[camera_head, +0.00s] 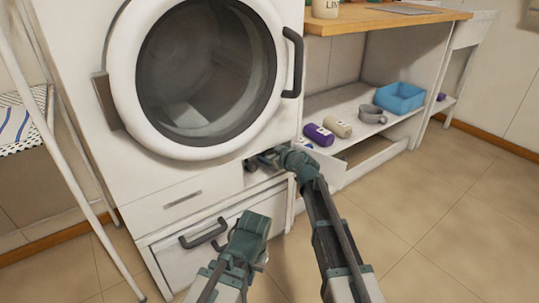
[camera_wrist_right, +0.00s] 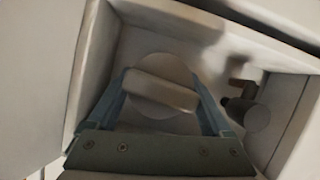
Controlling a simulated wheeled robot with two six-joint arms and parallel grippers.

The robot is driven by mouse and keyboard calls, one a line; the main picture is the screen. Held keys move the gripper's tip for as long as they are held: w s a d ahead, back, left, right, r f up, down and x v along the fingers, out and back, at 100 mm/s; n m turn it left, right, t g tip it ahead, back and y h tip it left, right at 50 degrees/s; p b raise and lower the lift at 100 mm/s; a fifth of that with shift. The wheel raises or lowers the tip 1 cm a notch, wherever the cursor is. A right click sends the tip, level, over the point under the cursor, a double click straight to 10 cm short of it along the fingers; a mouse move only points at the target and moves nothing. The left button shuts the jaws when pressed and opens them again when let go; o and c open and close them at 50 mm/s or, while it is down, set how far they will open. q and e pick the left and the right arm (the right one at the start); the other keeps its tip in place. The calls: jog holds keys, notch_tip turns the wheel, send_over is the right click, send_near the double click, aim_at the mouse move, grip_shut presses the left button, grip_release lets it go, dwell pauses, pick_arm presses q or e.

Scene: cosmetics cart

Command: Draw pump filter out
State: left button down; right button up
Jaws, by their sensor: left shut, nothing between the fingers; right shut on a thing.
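The pump filter (camera_wrist_right: 161,66) is a pale round cap with a raised grip bar across it. It sits in a recessed box (camera_wrist_right: 90,60) low on the white washing machine (camera_head: 75,60). My right gripper (camera_wrist_right: 161,95) reaches into this box, its two blue fingers closed on the ends of the grip bar. In the head view my right gripper (camera_head: 262,160) is at the machine's lower right, and the filter is hidden there. My left gripper (camera_head: 254,226) is shut and empty, in front of the lower drawer.
A dark cylindrical fitting (camera_wrist_right: 247,112) stands right of the filter in the box. The lower drawer (camera_head: 165,258) has a dark handle (camera_head: 203,235). A shelf at right holds a purple bottle (camera_head: 318,134) and blue bin (camera_head: 399,97). Floor at right is clear.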

grip_shut()
jog(key=s+d, duration=0.8)
jog(key=s, duration=0.2)
jog(key=shift+s, duration=0.4)
jog(key=shift+a, duration=0.1)
jog(key=o, duration=1.2)
grip_release()
jog(key=shift+o, duration=0.2)
